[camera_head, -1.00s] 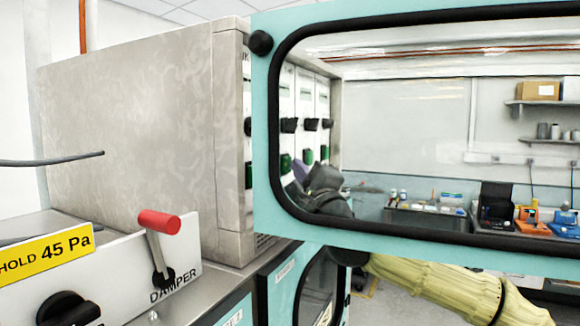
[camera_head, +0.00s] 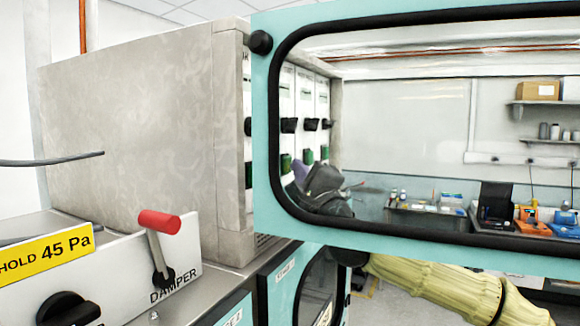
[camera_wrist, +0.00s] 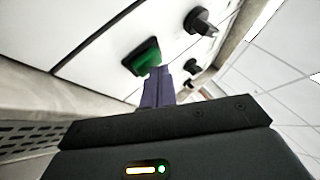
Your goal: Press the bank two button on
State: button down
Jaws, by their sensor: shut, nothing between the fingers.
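A row of white bank panels stands on the face of the grey cabinet (camera_head: 140,130), seen through a teal-framed window in the head view. Each panel has a black knob (camera_head: 289,125) and a green button (camera_head: 286,163) below it. Their labels are too small to read, so I cannot tell which is bank two. My gripper (camera_head: 301,170) is shut, its purple fingers up by the panels near the green buttons. In the wrist view the shut fingertips (camera_wrist: 162,74) are right beside a green button (camera_wrist: 147,57), partly overlapping it; contact is unclear.
The teal window frame (camera_head: 262,200) stands in front of the panels and my gripper. A red-handled damper lever (camera_head: 160,224) and a black knob (camera_head: 68,309) are at lower left. A workbench (camera_head: 420,217) with tools and trays is behind at right.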

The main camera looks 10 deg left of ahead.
jog(key=shift+a, duration=0.35)
dwell(0.7)
jog(key=shift+f+b, duration=0.1)
jog(key=shift+b, duration=0.5)
jog(key=shift+d, duration=0.15)
jog(key=shift+s+d+b, duration=0.3)
jog(key=shift+s+d, duration=0.05)
jog(key=shift+d, duration=0.6)
jog(key=shift+s+d+b, duration=0.25)
jog(key=shift+s+d, duration=0.1)
jog(key=shift+d, duration=0.55)
jog(key=shift+s+d+b, duration=0.3)
jog(key=shift+s+d, duration=0.05)
jog(key=shift+d, duration=0.6)
